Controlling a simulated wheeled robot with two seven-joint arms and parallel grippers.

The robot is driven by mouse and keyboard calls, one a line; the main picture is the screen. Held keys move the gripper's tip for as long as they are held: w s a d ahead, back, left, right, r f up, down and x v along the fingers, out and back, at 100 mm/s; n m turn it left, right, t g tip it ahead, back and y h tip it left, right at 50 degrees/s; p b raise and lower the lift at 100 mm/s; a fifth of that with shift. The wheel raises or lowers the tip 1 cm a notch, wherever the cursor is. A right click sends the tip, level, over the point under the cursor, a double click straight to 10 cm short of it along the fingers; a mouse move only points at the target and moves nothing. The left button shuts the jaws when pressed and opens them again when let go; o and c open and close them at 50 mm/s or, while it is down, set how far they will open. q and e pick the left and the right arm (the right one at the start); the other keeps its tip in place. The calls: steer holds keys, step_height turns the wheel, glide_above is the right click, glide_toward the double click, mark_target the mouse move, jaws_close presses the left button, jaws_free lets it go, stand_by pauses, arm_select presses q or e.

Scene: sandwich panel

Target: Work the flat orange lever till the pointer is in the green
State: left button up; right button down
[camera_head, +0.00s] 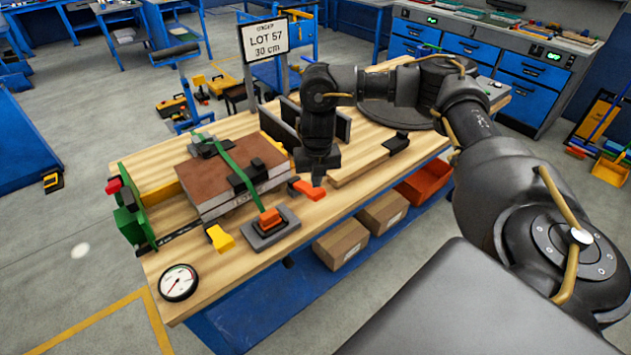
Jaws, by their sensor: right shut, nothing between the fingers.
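The flat orange lever (308,189) lies low near the front edge of the wooden bench, right of the panel stack. My right gripper (318,181) points down at the lever's right end, shut and empty. It seems to touch the lever or hover just over it; I cannot tell which. The round gauge (178,283) lies at the bench's front left corner, with a white face and a thin pointer slanting toward the lower left. The green part of its scale is too small to make out. My left gripper is not in view.
An orange block on a grey base (270,222) and a yellow block (220,238) sit left of the lever. A strapped brown panel stack (215,180) lies behind them. A green clamp (131,215) stands at the left end. Cardboard boxes (341,243) sit below the bench front.

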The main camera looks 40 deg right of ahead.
steer(key=shift+f+b, duration=0.8)
steer(key=shift+f, duration=0.25)
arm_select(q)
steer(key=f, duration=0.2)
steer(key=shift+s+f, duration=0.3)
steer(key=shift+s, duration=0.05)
